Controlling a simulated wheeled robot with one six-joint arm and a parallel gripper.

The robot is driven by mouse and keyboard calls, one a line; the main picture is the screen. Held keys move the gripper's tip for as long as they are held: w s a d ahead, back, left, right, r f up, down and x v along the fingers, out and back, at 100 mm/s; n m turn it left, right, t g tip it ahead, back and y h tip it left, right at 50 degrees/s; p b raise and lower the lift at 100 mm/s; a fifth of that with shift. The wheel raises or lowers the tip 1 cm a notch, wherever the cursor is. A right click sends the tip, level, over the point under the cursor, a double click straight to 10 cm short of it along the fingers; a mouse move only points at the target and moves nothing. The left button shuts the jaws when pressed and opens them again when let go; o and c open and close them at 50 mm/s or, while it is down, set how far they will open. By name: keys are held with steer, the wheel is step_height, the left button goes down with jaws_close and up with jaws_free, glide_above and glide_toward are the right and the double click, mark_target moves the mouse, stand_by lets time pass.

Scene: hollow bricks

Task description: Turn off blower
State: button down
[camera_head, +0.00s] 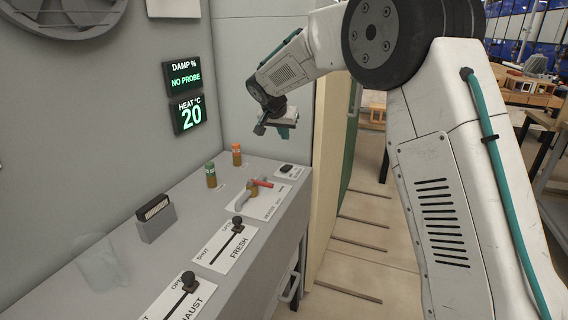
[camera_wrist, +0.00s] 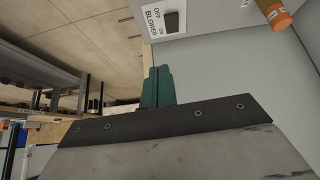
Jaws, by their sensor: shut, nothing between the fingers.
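The blower switch is a small black rocker on a white plate marked OFF, ON and BLOWER. It shows in the wrist view (camera_wrist: 171,21), and in the head view (camera_head: 286,168) it sits at the far end of the grey console (camera_head: 188,200). Which side of the rocker is pressed is too small to tell. My gripper (camera_head: 284,132) is above the far end of the console, apart from the switch. In the wrist view its teal fingers (camera_wrist: 157,76) are together and empty, with the switch beyond their tips.
An orange-capped vial (camera_head: 236,155) and a green-capped vial (camera_head: 211,174) stand near the wall. A red-tipped handle (camera_head: 255,187) and the FRESH slider (camera_head: 237,225) rise from the console. The wall displays (camera_head: 187,114) read NO PROBE and 20. A holder (camera_head: 155,218) stands nearer.

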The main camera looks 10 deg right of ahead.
steer(key=w+f, duration=0.1)
steer(key=w+a+f, duration=0.1)
steer(key=w, duration=0.1)
steer(key=shift+a+f, duration=0.1)
steer(key=shift+a, duration=0.05)
glide_above(286, 167)
steer(key=s, duration=0.1)
steer(key=f, duration=0.8)
steer(key=shift+s+a+f, duration=0.2)
steer(key=shift+a+f, duration=0.05)
steer(key=shift+a, duration=0.1)
steer(key=shift+s+a+f, duration=0.15)
steer(key=shift+f, duration=0.45)
steer(key=shift+s+a+f, duration=0.1)
steer(key=shift+f, duration=0.5)
steer(key=shift+s+f, duration=0.1)
steer(key=shift+f, duration=0.5)
steer(key=shift+a+f, duration=0.1)
